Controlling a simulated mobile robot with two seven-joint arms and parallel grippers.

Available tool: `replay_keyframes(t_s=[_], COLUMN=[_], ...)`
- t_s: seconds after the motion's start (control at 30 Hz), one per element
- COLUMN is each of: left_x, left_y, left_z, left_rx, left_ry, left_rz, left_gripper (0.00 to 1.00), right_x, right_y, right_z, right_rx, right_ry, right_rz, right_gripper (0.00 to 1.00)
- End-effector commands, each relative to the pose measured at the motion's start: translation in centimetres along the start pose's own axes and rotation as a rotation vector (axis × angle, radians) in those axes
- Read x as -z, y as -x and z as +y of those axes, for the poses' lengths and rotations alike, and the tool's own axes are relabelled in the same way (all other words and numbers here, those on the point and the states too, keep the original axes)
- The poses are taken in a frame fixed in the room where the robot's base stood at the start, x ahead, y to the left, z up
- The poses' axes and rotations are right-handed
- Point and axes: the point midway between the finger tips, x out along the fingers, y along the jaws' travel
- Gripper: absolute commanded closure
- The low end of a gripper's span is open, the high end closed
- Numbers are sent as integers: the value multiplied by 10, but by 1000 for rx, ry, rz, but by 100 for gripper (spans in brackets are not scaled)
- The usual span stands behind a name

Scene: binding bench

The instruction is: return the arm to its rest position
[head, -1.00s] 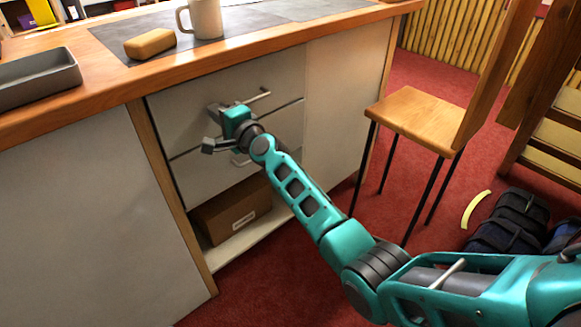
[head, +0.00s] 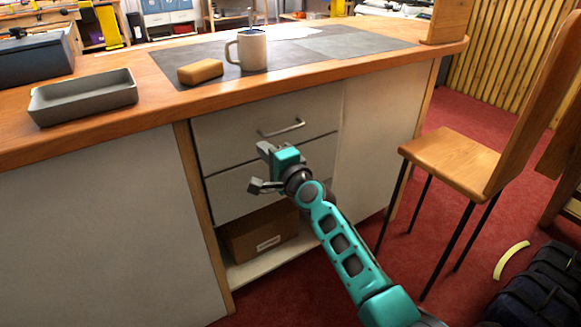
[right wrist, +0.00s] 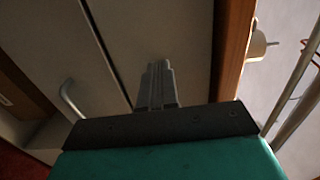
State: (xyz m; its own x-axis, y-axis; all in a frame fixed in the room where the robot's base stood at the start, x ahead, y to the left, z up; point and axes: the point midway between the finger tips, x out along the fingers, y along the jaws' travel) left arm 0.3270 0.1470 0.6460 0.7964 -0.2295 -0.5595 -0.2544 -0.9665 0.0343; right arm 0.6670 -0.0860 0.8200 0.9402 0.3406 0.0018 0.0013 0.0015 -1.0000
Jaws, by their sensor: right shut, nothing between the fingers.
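My right gripper (head: 262,168) is in front of the white drawer fronts under the bench. In the right wrist view its fingers (right wrist: 157,85) are together with nothing between them. The gripper stands left of and below the metal handle (head: 281,128) of the upper drawer (head: 235,130), and apart from that handle. The upper drawer looks shut. The lower drawer (head: 235,190) is partly hidden behind my right arm. My left gripper is not in view.
On the wooden bench (head: 90,132) are a grey tray (head: 85,108), a tan block (head: 200,72) and a mug (head: 252,52). A cardboard box (head: 258,236) sits in the open shelf below. A wooden chair (head: 450,165) stands at right on red carpet.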

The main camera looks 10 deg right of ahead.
Motion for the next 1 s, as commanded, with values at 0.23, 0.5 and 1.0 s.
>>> replay_keyframes(t_s=[0.23, 0.5, 1.0], left_x=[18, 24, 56], left_y=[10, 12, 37], left_z=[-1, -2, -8], left_rx=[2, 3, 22], left_ry=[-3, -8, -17], left_rz=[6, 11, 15], left_gripper=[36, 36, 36], right_x=[0, 0, -12], right_y=[48, 76, 184], right_z=[-2, -1, 56], right_rx=[-2, -1, -263], right_ry=[0, 1, 580], right_rz=[0, -1, -42], right_gripper=[100, 100, 100])
